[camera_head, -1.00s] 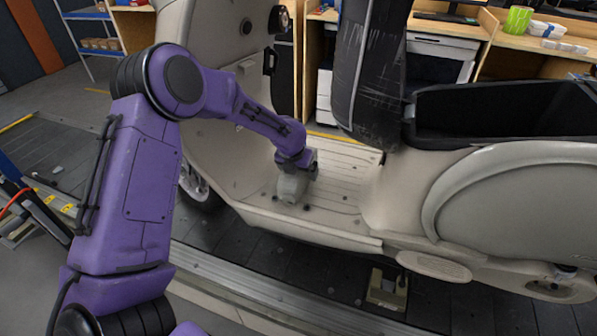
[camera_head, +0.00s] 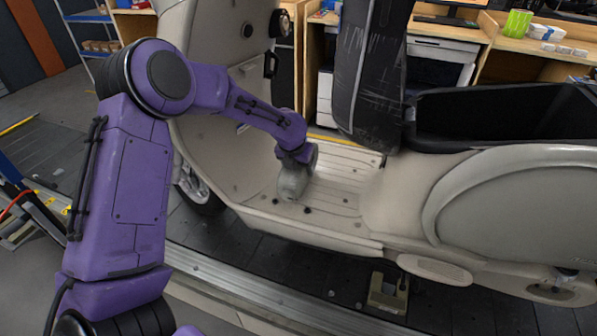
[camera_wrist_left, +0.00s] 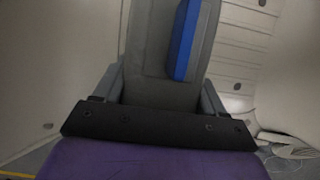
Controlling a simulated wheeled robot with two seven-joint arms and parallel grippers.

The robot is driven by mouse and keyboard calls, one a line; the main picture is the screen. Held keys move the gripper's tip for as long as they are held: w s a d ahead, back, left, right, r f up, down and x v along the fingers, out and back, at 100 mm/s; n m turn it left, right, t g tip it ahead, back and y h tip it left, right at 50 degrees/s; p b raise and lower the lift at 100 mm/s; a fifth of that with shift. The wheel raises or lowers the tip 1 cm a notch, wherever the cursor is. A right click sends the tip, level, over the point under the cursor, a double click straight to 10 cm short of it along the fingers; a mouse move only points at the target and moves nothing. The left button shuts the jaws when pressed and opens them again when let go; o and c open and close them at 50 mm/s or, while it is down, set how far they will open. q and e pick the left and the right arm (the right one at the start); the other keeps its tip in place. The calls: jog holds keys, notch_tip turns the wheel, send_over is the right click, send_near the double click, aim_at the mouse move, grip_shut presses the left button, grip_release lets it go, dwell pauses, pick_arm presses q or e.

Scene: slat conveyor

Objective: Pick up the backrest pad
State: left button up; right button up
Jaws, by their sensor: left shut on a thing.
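The backrest pad (camera_head: 292,183) looks like a small grey block at the end of my left arm, just above or touching the scooter's floorboard; I cannot tell which. In the left wrist view the pad (camera_wrist_left: 155,85) is a long grey piece with a blue strip along its right side. My left gripper (camera_head: 294,157) is shut on it, with the grey fingers on either side of the pad in the wrist view (camera_wrist_left: 162,84). The pad's far end is cut off there. My right gripper is not in view.
The beige scooter (camera_head: 480,200) stands on the dark slat conveyor (camera_head: 330,285). Its front shield (camera_head: 230,85) rises close to my left forearm. A dark upright seat (camera_head: 372,75) and an open compartment (camera_head: 505,115) stand to the right. Wooden workbenches (camera_head: 480,25) are behind.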

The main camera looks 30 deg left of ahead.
pick_arm(q)
jog(key=s+r, duration=0.1)
jog(key=r, duration=0.1)
jog(key=s+d+r, duration=0.2)
jog(key=r, duration=0.1)
jog(key=shift+s+r, duration=0.35)
jog(key=s+d+r+p, duration=0.2)
jog(key=s+d+r, duration=0.2)
jog(key=s, duration=0.4)
jog(key=shift+s+d+r, duration=0.3)
jog(key=shift+s, duration=0.05)
